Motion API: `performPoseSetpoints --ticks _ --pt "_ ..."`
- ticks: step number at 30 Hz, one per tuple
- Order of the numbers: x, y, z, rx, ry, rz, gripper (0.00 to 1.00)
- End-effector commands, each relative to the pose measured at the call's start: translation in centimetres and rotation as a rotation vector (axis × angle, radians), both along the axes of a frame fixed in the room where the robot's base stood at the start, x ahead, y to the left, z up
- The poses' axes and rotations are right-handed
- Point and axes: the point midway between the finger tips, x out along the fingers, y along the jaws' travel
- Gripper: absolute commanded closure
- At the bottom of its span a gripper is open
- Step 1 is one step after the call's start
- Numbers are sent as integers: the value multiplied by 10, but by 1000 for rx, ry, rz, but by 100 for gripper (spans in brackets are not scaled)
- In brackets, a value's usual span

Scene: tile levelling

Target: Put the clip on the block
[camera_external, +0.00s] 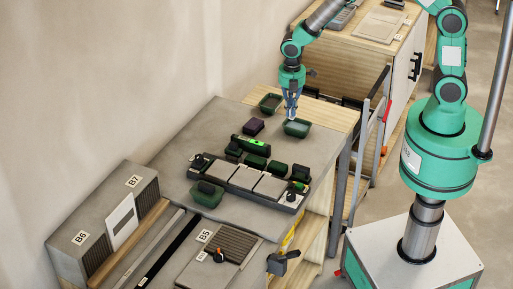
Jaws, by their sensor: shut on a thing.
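My gripper (291,112) points down at the back right of the grey work surface, between two small green bins. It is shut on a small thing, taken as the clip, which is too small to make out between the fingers. The fingertips are beside or just above the near bin (298,128); I cannot tell which. A dark tray (232,183) with light tiles lies at mid-surface. Several dark green blocks stand on and around it, among them one at its right end (300,173). I cannot tell which block is the task's.
The other green bin (270,103) is left of my gripper. A dark purple block (253,126) and a green level (250,145) lie between the bins and tray. A green box (206,194) stands at the front. The grey surface (325,146) is bare at right.

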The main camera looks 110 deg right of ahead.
Motion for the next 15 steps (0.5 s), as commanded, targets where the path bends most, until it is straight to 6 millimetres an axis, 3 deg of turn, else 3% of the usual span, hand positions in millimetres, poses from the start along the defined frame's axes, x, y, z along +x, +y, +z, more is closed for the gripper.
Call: performPoseSetpoints --ticks 15 --pt "67 -38 -8 0 0 0 100"
